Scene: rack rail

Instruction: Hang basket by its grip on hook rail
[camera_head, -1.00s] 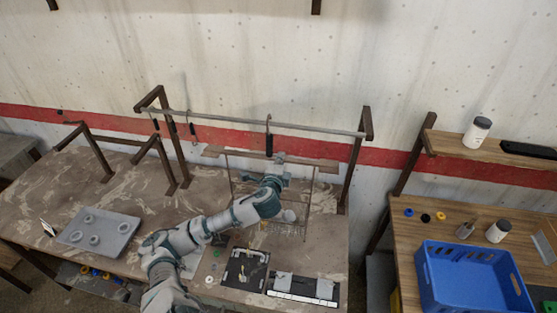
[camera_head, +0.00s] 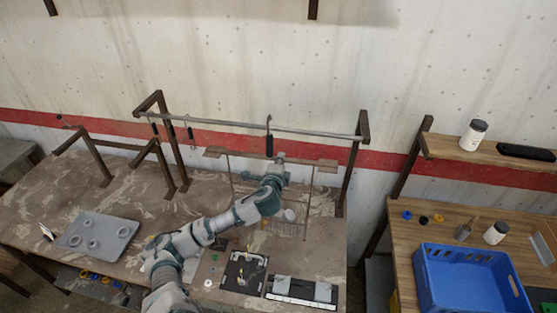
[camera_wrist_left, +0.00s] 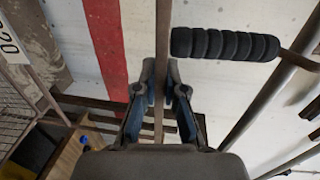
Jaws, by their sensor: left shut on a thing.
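My left gripper (camera_head: 281,158) is shut on the thin top grip (camera_wrist_left: 162,50) of the wire basket (camera_head: 291,229). In the left wrist view the gripper's fingers (camera_wrist_left: 163,98) press on it from both sides. The basket's side rods run down from the grip, and its mesh is partly hidden behind my forearm. The hook rail (camera_head: 210,122) crosses above. A hook with a black ridged sleeve (camera_head: 269,145) hangs from it, just left of the gripper. In the wrist view the sleeve (camera_wrist_left: 225,45) appears close beside the grip; whether they touch is unclear. My right gripper is out of view.
Other dark hooks (camera_head: 190,132) hang at the rail's left. A grey tray with rings (camera_head: 110,226) lies on the left of the bench. A black case (camera_head: 243,270) and a tool tray (camera_head: 302,290) lie in front. A blue crate (camera_head: 425,275) stands on the right table.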

